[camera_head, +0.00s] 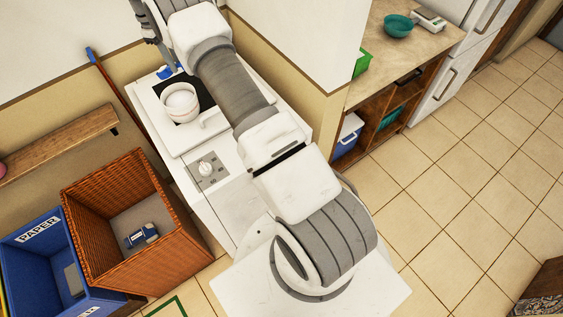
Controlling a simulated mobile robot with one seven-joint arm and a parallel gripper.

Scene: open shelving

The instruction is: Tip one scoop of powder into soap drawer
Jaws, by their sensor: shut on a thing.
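My gripper (168,62) is at the upper left, over the far end of the white washing machine (222,208). Its dark fingers are shut on a small blue thing (164,73), which looks like the scoop. The blue thing is small and partly hidden, so I cannot tell whether it holds powder or is tilted. A round white tub (181,104) with a pale inside stands on the machine's top, just below the gripper in the picture. A dark area (203,93) shows beside the tub. I cannot make out the soap drawer; my arm covers part of the machine.
A wicker basket (181,238) and a blue paper bin (32,257) stand left of the machine. A wooden wall shelf (62,145) is above them. A counter (418,45) with a teal bowl (398,26) is at the upper right.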

